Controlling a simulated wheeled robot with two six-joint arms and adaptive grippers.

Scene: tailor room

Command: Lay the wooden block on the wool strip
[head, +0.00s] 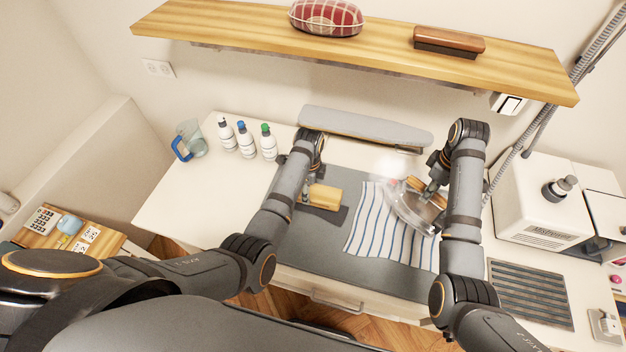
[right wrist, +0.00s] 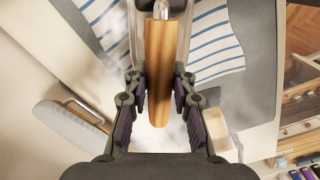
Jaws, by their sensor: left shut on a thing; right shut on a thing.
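The wooden block (head: 325,196), pale yellow-brown, is at the left part of the grey pressing mat in the head view. It is over a dark grey wool strip (head: 327,217), whose edges show around it; I cannot tell whether it touches the strip. My left gripper (head: 306,198) is shut on the block's left end, its fingers partly hidden by my arm. My right gripper (head: 427,190) is shut on the wooden handle of a clear-bodied iron (head: 408,213), over the striped cloth (head: 376,222). The handle (right wrist: 160,75) shows between the fingers in the right wrist view.
White steam hangs around the iron. A sleeve board (head: 365,127) lies behind the mat (head: 345,255). Several bottles (head: 245,139) and a jug (head: 187,139) stand at the back left. A ribbed grey rest (head: 530,293) and a white machine (head: 545,205) are at the right. A shelf (head: 370,47) hangs above.

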